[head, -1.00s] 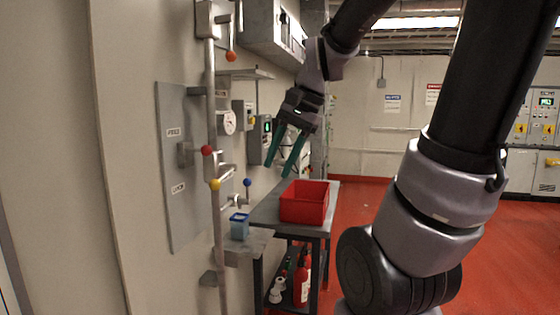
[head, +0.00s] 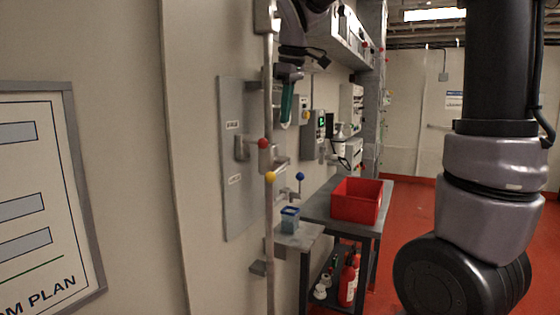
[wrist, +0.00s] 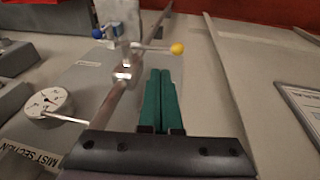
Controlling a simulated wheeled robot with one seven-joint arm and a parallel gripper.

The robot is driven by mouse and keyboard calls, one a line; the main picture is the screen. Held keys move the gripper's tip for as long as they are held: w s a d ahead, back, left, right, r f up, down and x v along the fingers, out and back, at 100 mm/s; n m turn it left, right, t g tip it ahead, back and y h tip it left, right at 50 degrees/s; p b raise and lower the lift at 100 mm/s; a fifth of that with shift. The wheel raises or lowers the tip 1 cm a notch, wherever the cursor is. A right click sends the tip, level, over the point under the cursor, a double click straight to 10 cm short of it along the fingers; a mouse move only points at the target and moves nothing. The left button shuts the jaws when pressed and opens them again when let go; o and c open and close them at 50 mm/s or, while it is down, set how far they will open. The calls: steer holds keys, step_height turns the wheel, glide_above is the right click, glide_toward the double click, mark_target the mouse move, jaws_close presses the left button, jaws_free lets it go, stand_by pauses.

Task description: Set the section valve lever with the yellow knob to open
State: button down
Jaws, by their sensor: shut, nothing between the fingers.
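The lever's yellow knob (head: 271,176) is on the front of the vertical pipe in the head view, below a red knob (head: 263,143) and left of a blue knob (head: 300,176). In the wrist view the yellow knob (wrist: 177,49) ends a short lever (wrist: 150,47) that sticks out sideways from the pipe. My gripper (head: 286,122) points down in front of the wall panel, above the knobs. In the wrist view its green fingers (wrist: 161,74) are together and empty, apart from the yellow knob and just short of it in the picture.
A grey wall panel (head: 232,205) with small labels is behind the pipe (head: 269,225). A small shelf (head: 305,238) holds a blue container (head: 290,220). A red bin (head: 357,202) stands on a grey table. A dial gauge (wrist: 48,103) shows in the wrist view.

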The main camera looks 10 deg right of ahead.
mark_target(278, 170)
steer(key=x, duration=1.3)
steer(key=shift+w+a+f, duration=0.15)
steer(key=shift+w+f, duration=0.2)
steer(key=shift+w, duration=0.05)
steer(key=shift+w+f, duration=0.1)
